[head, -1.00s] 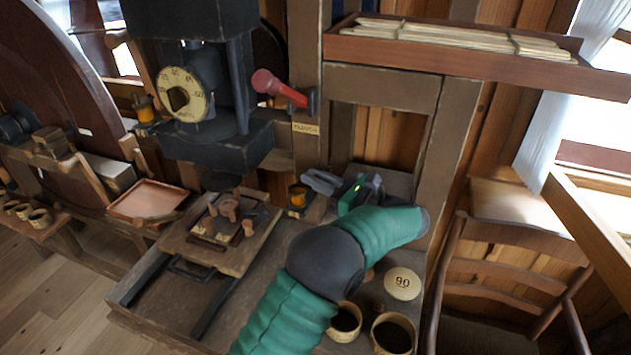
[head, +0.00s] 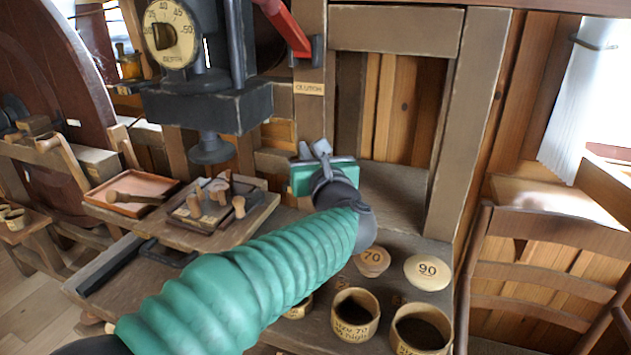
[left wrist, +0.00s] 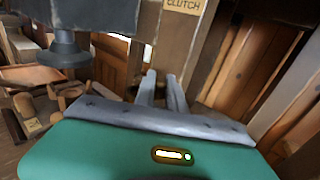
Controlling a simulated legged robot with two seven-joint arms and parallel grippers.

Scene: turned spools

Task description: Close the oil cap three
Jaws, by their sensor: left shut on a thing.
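My left gripper (head: 313,150) reaches in from the left on its green arm, in front of the post below the clutch label. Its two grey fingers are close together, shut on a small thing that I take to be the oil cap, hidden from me. In the left wrist view the fingers (left wrist: 163,90) point away toward the foot of the post. The amber oil cup by the post is hidden behind my gripper. Another amber oil cup (head: 130,68) stands at the far left beside the machine. My right gripper is not in view.
A board with a small tray of wooden pegs (head: 212,203) lies left of my arm. Round lids marked 70 (head: 372,261) and 90 (head: 428,271) and wooden cups (head: 355,318) stand on the bench at right. A red-handled lever (head: 290,32) is above. A chair (head: 530,260) stands at right.

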